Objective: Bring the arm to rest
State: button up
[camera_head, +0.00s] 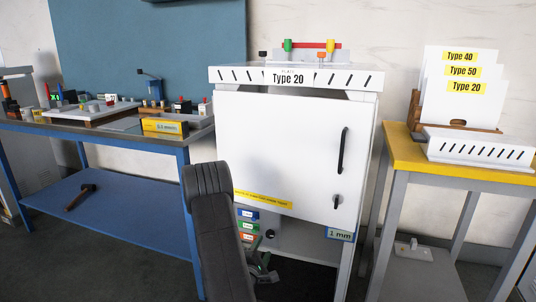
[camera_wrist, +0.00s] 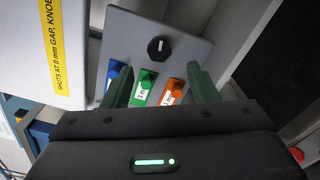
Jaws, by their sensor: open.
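My gripper (camera_head: 264,272) is low in front of the white cabinet (camera_head: 290,150), below its closed door, partly hidden behind my dark arm in the head view. In the wrist view my gripper (camera_wrist: 159,68) has its two green fingers spread apart, with nothing held between them. The fingers point at a grey panel (camera_wrist: 187,38) with a black knob (camera_wrist: 160,48) and blue (camera_wrist: 117,80), green (camera_wrist: 145,87) and orange (camera_wrist: 172,91) labelled pieces. The green piece shows between the fingers. I cannot tell how far the fingertips are from the panel.
The cabinet door has a black handle (camera_head: 343,150). A "1 mm" sign (camera_head: 340,235) hangs at its lower right. A blue workbench (camera_head: 110,135) with tools stands left. A yellow-topped table (camera_head: 400,150) with a slotted white tray (camera_head: 478,149) and "Type" cards (camera_head: 465,62) stands right.

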aim_at(269, 235)
jog(key=x, duration=0.6)
jog(key=shift+w+d+b, duration=0.1)
jog(key=shift+w+b, duration=0.3)
